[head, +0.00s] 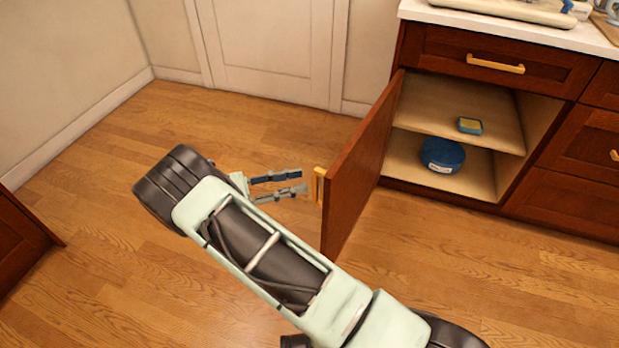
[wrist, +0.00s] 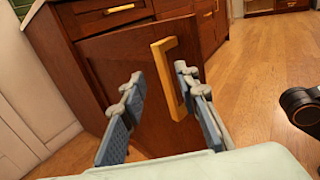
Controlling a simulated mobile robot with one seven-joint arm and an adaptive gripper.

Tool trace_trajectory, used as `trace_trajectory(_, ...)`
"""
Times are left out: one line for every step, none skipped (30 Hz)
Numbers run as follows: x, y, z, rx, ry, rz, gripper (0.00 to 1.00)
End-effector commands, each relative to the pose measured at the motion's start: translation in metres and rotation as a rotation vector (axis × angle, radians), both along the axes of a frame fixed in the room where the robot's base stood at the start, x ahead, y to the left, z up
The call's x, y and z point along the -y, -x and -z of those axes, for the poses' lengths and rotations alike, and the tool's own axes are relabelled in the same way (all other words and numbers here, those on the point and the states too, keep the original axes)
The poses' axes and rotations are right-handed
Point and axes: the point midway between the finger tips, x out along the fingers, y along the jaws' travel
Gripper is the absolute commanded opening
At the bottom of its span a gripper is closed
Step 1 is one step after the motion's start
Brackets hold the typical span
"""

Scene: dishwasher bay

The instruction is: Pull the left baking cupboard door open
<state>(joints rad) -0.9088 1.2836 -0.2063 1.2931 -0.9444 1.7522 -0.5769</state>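The left cupboard door (head: 356,165) is dark red-brown wood and stands swung wide open, out from the cabinet front. Its yellow bar handle (head: 319,187) is on the face turned toward my gripper. My gripper (head: 304,181) is open, with its fingertips close to the handle. In the wrist view the handle (wrist: 166,75) shows between the two spread fingers, nearer the right one, and the door (wrist: 120,70) fills the space behind. I cannot tell whether a finger touches the handle.
The open cupboard shows an upper shelf (head: 450,110) with a small blue-and-yellow item (head: 469,126) and a round blue container (head: 442,155) below. A closed drawer (head: 500,62) is above, under a white counter (head: 540,30). Wooden floor (head: 110,150) is clear at left.

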Motion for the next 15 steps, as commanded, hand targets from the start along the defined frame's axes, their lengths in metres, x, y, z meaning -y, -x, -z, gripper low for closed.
trace_trajectory(-0.013, 0.003, 0.001, 0.001, -0.001, -0.004, 0.29)
trace_trajectory(-0.020, 0.004, 0.001, 0.001, -0.002, -0.004, 0.29)
trace_trajectory(-0.027, 0.006, 0.001, 0.001, -0.002, -0.003, 0.29)
trace_trajectory(-0.032, 0.008, 0.001, 0.000, -0.001, -0.002, 0.29)
trace_trajectory(-0.037, 0.009, 0.001, 0.001, -0.002, -0.003, 0.29)
trace_trajectory(-0.044, 0.011, 0.001, 0.001, -0.001, -0.003, 0.29)
trace_trajectory(-0.048, 0.011, 0.001, 0.001, -0.002, -0.003, 0.29)
trace_trajectory(-0.051, 0.012, 0.001, 0.000, -0.001, -0.003, 0.29)
trace_trajectory(-0.055, 0.013, 0.001, 0.000, -0.001, -0.002, 0.29)
trace_trajectory(-0.057, 0.014, 0.001, -0.001, 0.000, -0.001, 0.29)
trace_trajectory(-0.059, 0.014, 0.001, 0.000, 0.000, -0.001, 0.29)
trace_trajectory(-0.062, 0.015, 0.001, 0.000, -0.001, -0.001, 0.29)
trace_trajectory(-0.063, 0.015, 0.001, 0.000, -0.001, -0.001, 0.29)
trace_trajectory(-0.064, 0.016, 0.001, 0.000, -0.001, -0.001, 0.29)
trace_trajectory(-0.065, 0.016, 0.001, 0.000, -0.001, 0.000, 0.29)
